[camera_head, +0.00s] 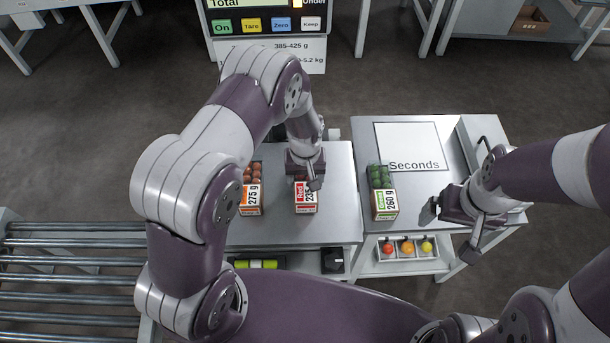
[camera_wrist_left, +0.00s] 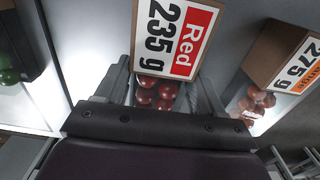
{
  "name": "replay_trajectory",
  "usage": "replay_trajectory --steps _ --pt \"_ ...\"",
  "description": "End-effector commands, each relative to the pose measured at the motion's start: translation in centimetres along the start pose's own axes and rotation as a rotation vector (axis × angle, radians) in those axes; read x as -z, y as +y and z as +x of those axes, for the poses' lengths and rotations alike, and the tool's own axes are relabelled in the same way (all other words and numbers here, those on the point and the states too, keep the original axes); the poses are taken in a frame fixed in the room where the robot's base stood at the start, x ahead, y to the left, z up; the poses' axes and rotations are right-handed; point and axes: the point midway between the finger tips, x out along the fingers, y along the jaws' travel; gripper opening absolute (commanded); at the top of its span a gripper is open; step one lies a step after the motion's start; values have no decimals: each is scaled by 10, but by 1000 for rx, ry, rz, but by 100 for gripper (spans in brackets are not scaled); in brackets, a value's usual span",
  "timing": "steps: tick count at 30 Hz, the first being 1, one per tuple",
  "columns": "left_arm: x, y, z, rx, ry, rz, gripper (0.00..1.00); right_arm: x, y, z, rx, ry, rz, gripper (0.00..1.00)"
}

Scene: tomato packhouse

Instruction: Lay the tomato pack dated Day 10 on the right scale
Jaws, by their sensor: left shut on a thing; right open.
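My left gripper (camera_head: 306,176) is shut on the pack labelled Red 235 g (camera_head: 305,198), on the left grey table. In the left wrist view this pack (camera_wrist_left: 177,38) stands between the fingers, with red tomatoes under its label. An orange-labelled 275 g pack (camera_head: 251,198) stands to its left and also shows in the left wrist view (camera_wrist_left: 290,60). A green-labelled 260 g pack (camera_head: 384,204) stands on the right table. I cannot read a day date on any pack. My right gripper (camera_head: 452,230) is open and empty, right of the green pack. I cannot make out a right scale.
A white sheet marked Seconds (camera_head: 412,148) lies on the right table (camera_head: 435,203). A tray of coloured balls (camera_head: 408,248) sits below its front edge. A display panel (camera_head: 265,25) with buttons stands behind. A roller conveyor (camera_head: 70,270) is at left.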

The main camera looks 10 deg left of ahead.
Motion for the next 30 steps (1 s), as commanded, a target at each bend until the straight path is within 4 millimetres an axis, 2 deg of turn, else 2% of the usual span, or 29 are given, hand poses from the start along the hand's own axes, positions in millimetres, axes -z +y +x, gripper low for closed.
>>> replay_trajectory --steps 28,29,30 --pt "0 0 7 -1 1 0 29 -1 0 4 0 0 0 98" --pt "0 0 7 -1 1 0 71 0 0 4 0 0 0 98" --pt "0 0 7 -1 1 0 84 0 0 4 0 0 0 98"
